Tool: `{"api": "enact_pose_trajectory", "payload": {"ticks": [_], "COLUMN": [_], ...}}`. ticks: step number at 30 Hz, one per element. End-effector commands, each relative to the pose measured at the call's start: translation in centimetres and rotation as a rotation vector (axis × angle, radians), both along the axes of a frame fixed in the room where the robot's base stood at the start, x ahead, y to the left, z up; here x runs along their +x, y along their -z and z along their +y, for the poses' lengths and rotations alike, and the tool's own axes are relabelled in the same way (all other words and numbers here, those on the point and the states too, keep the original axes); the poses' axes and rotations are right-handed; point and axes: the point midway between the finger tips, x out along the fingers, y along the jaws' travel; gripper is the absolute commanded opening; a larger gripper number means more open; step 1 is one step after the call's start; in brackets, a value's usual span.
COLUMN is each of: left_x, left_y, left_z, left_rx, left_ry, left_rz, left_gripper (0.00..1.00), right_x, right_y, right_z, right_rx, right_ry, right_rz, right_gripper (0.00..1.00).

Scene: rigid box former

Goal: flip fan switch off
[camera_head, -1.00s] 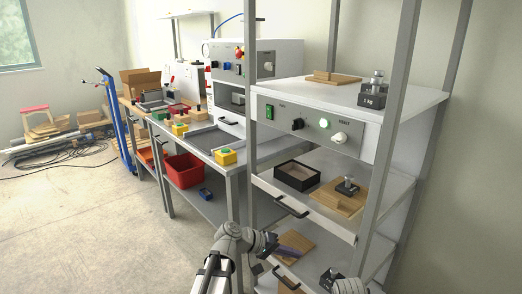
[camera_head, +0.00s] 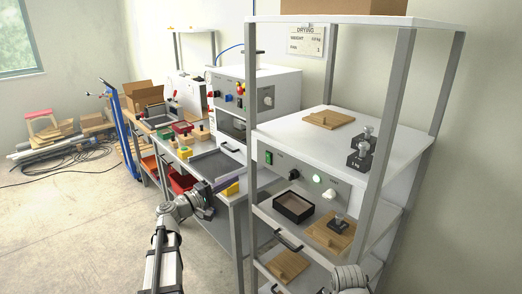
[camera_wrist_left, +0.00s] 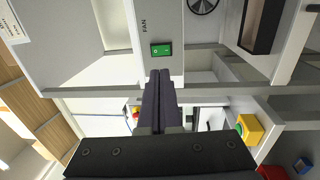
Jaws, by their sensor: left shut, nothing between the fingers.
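The fan switch (camera_head: 268,157) is a green rocker on the front panel of the drying unit in the rack. In the left wrist view the green switch (camera_wrist_left: 161,49) sits beside the word FAN, just beyond my fingertips. Which way the rocker is tipped is too small to tell. My left gripper (camera_head: 232,182) is shut and empty, in front of the rack and left of and below the switch. It is apart from the panel. In the left wrist view its dark fingers (camera_wrist_left: 160,74) point toward the switch. Only part of my right arm shows at the bottom edge.
A rack post (camera_head: 250,130) stands just left of the switch. Below, a shelf holds a black tray (camera_head: 293,207) and a wooden board. A yellow-green button box (camera_wrist_left: 249,129) is nearby.

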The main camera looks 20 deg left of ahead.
Motion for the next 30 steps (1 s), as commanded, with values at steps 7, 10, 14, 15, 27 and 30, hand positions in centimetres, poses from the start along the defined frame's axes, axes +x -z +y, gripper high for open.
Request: {"api": "enact_pose_trajectory", "payload": {"ticks": [7, 10, 14, 15, 27, 30], "left_x": [0.0, 0.0, 0.0, 0.2, 6.0, 7.7], "left_y": [-0.8, -0.7, -0.7, -0.8, -1.7, -1.9], "left_z": [0.7, 0.7, 0.6, 0.6, -2.7, -3.7], "left_rx": [-0.014, -0.013, -0.013, -0.012, -0.013, -0.013], "left_ry": [-0.013, -0.013, -0.012, -0.011, -0.008, -0.009], "left_rz": [-0.009, -0.009, -0.009, -0.008, -0.008, -0.008], "left_gripper": [0.00, 0.00, 0.00, 0.00, 0.00, 0.00], "right_x": [0.0, 0.0, 0.0, 0.0, 0.0, 0.0], "right_y": [-0.4, -0.4, -0.4, -0.5, -1.4, -1.6], "right_z": [0.0, 0.0, 0.0, 0.0, 0.0, 0.0], "right_rx": [0.000, 0.000, 0.000, 0.000, 0.000, 0.000], "right_ry": [0.000, 0.000, 0.000, 0.000, 0.000, 0.000], "right_rz": [0.000, 0.000, 0.000, 0.000, 0.000, 0.000], "right_gripper": [0.50, 0.50, 0.50, 0.50, 0.50, 0.50]}}
